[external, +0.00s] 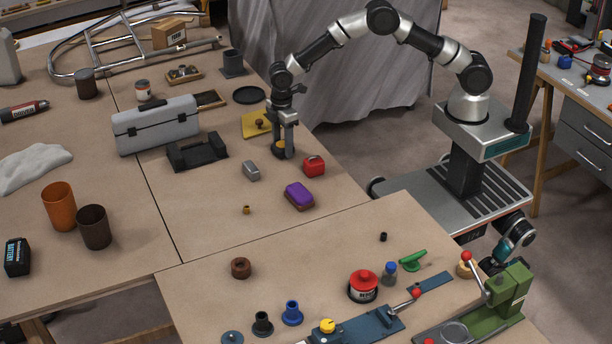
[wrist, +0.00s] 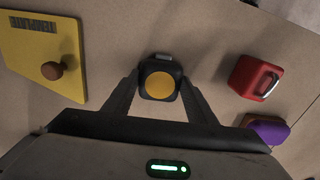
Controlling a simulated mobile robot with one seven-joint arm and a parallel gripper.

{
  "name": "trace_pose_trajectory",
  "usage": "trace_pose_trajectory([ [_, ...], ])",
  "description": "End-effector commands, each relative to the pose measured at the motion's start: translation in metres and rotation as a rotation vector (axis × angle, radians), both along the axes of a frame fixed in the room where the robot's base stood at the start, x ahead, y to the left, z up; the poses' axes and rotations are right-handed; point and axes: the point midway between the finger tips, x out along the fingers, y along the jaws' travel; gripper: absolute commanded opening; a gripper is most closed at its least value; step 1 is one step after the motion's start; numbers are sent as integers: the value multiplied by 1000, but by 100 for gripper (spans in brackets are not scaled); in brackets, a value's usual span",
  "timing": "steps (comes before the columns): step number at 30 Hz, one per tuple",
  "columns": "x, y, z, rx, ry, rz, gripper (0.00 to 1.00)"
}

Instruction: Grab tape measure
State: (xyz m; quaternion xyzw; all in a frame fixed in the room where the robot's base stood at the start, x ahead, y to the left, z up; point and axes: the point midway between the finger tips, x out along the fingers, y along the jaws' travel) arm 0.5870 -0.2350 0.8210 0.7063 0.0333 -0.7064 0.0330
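The tape measure (wrist: 160,84) is a small black block with a round yellow face, lying on the bench between my two fingers in the wrist view. In the external view the tape measure (external: 280,149) shows only partly, its yellow face low between the fingers. My gripper (wrist: 160,90) is open and straddles it, one finger on each side, with the tips close to its sides. In the external view my gripper (external: 284,150) points straight down at the bench. Whether the fingertips touch the tape measure is hard to see.
A yellow template plate (wrist: 35,75) with a brown knob lies to the left. A grey block (external: 251,170) and a black tray (external: 197,152) are nearby.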

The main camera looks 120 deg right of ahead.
Motion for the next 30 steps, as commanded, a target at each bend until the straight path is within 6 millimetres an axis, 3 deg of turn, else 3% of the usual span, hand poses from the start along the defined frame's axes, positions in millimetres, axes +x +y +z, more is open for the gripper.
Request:
trace_pose_trajectory([
  [2, 0, 0, 0, -1, 0, 0, 23],
  [11, 1, -1, 7, -2, -3, 0, 22],
  [24, 1, 0, 86, -2, -3, 1, 22],
  [30, 1, 0, 101, -1, -2, 0, 22],
])
